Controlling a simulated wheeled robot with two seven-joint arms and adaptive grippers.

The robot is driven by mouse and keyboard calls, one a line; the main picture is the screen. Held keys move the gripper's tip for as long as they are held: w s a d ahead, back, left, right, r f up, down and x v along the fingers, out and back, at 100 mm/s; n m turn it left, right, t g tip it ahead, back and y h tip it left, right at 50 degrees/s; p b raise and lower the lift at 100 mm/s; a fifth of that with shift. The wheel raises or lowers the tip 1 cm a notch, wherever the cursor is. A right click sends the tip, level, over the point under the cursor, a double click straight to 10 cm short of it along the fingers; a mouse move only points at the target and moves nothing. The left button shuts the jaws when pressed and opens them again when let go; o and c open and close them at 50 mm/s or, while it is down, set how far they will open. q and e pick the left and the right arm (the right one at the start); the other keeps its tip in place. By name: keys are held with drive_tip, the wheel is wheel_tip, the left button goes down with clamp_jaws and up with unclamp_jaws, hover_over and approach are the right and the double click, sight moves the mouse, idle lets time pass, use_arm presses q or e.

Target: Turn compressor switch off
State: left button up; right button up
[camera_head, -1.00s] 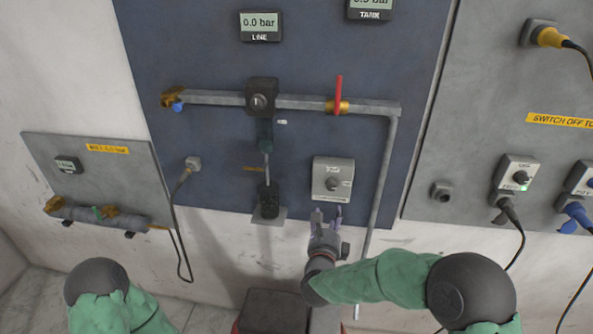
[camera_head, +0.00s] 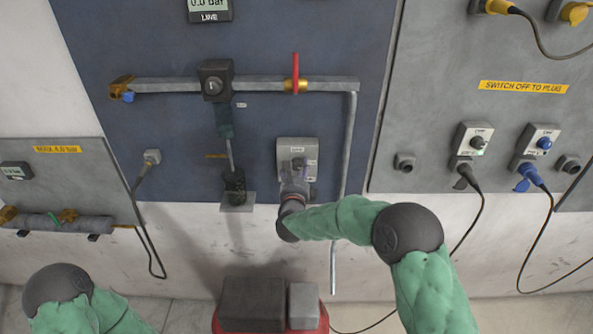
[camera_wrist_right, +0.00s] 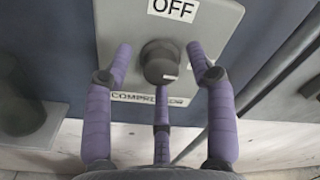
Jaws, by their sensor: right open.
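The compressor switch is a grey box (camera_head: 297,147) on the blue panel, partly hidden by my right gripper (camera_head: 295,178) in the head view. In the right wrist view the box (camera_wrist_right: 225,22) carries an OFF label (camera_wrist_right: 173,8) above and a COMPRESSOR label below. Its dark round knob (camera_wrist_right: 160,62) has a small white mark at its lower right. My right gripper (camera_wrist_right: 160,75) is open, with its purple fingers spread around the knob; I cannot tell whether any touches it. My left gripper is out of view; only my left arm shows at the lower left.
A pipe with a red-handled valve (camera_head: 295,75) runs above the switch, and a vertical pipe (camera_head: 346,180) drops just to its right. A black-based cylinder (camera_head: 234,185) stands to its left. Plugged switches (camera_head: 470,145) are on the right panel. A red machine (camera_head: 268,305) stands below.

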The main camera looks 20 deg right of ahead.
clamp_jaws()
